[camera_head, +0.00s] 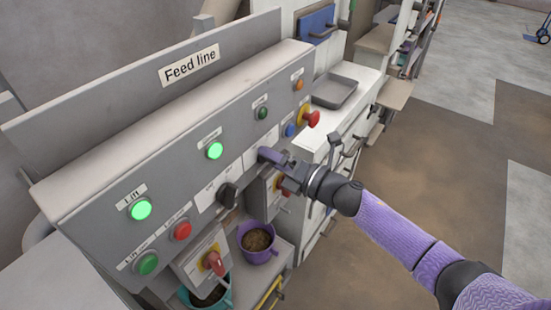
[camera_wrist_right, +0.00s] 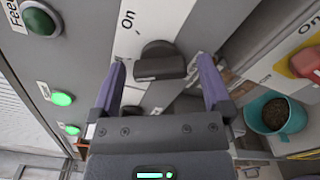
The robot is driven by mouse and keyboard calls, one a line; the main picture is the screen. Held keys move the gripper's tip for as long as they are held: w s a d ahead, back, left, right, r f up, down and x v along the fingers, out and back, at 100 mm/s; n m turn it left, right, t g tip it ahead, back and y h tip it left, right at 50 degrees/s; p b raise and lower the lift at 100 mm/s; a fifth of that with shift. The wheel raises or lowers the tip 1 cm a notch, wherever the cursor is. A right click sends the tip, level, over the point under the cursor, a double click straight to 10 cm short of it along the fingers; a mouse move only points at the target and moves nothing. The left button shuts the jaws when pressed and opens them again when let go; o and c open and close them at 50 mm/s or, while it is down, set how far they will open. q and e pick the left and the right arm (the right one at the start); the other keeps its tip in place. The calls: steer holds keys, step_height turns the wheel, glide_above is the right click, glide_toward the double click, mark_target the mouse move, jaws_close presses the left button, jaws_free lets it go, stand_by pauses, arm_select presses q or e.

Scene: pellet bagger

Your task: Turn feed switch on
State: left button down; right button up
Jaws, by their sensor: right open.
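My right gripper (camera_head: 268,156) reaches from the right to a white plate on the grey Feed line panel (camera_head: 100,195). In the right wrist view, a black rotary switch (camera_wrist_right: 160,62) sits between the open fingers, with a gap on each side. An "On" label (camera_wrist_right: 128,20) stands above it on its white plate. In the head view the gripper hides this switch. A dark green lamp (camera_head: 262,112), unlit, is above that plate and also shows in the right wrist view (camera_wrist_right: 40,20). My left gripper is not in view.
Another black rotary switch (camera_head: 228,195) is left of the gripper. Lit green lamps (camera_head: 214,151), a red button (camera_head: 181,230) and a red mushroom knob (camera_head: 311,119) are on the panel. Below stand a purple bucket (camera_head: 258,256) of pellets and a teal one (camera_wrist_right: 252,115).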

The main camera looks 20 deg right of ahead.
steer(key=c, duration=1.2)
steer(key=shift+m+p, duration=1.7)
steer(key=shift+m, duration=4.2)
